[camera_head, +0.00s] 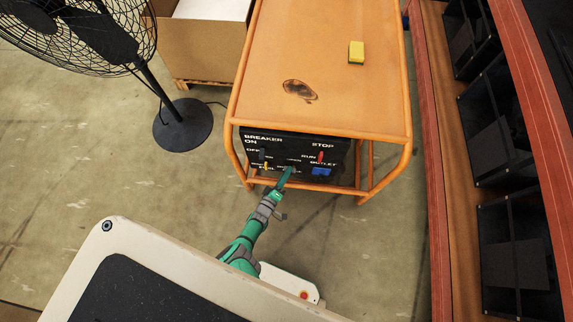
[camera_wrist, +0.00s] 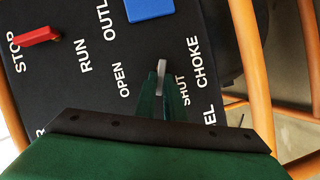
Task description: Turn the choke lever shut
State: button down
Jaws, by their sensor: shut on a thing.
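The choke lever (camera_wrist: 161,66) is a small grey lever on the black control panel, between the printed words OPEN and SHUT, with CHOKE beside SHUT. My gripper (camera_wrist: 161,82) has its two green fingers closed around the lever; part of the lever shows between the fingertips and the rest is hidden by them. The lever is too small to make out there.
A red STOP/RUN lever (camera_wrist: 38,36) and a blue outlet (camera_wrist: 150,8) sit on the same panel. Orange frame bars surround it. A yellow sponge (camera_head: 356,52) lies on top. A fan (camera_head: 182,124) and a cardboard box (camera_head: 203,52) stand left; shelving (camera_head: 455,180) stands right.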

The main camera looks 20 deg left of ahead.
jog(key=c, duration=1.8)
grip_release()
jog(key=shift+c, duration=0.2)
jog(key=shift+s, duration=0.15)
jog(key=s+a+r, duration=0.1)
jog(key=s, duration=0.9)
jog(key=shift+s+r, duration=0.25)
jog(key=shift+r, duration=0.05)
